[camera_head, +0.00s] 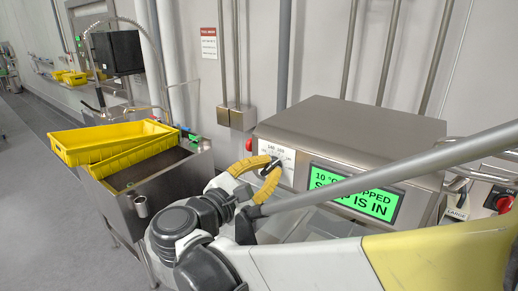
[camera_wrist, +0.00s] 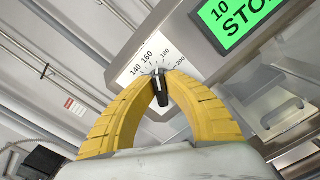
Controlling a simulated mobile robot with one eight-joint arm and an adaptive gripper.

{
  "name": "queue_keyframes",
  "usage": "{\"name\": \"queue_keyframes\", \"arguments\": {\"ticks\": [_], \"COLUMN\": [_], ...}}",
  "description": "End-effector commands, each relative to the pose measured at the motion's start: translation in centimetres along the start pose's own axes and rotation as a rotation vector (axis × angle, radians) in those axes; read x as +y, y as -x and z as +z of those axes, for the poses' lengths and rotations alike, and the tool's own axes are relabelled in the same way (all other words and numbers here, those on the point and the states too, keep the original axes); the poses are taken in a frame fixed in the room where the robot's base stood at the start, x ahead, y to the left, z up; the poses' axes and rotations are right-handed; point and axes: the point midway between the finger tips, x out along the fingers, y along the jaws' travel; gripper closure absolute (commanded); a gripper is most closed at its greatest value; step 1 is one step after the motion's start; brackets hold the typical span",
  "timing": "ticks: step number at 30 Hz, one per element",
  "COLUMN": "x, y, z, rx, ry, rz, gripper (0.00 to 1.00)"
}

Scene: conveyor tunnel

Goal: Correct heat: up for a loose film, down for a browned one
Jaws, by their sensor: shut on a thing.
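A black dial knob (camera_wrist: 161,96) sits on a white scale plate (camera_wrist: 136,60) on the steel machine's front. The scale reads 140, 160, 180 and 200. My gripper (camera_wrist: 162,77) has its two yellow fingers closed on the knob from both sides. In the head view my gripper (camera_head: 268,167) reaches the plate (camera_head: 286,156) left of a green screen (camera_head: 382,204). The knob's upper end is near the 160 side of the scale; its exact setting is unclear. No film is visible.
The steel machine (camera_head: 340,130) stands against the wall. A red switch (camera_head: 503,203) is at its right. Grey floor is open at far left.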

Motion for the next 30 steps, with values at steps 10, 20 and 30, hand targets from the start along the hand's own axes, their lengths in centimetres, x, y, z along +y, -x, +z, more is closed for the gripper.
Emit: {"name": "queue_keyframes", "arguments": {"ticks": [10, 20, 30], "x": [0.0, 0.0, 0.1], "y": [0.0, 0.1, 5.9], "z": [0.0, 0.0, -0.1], "rx": [-0.002, -0.001, 0.003], "ry": [-0.007, -0.006, -0.006], "rz": [0.001, 0.001, 0.006], "gripper": [0.70, 0.65, 0.65]}}
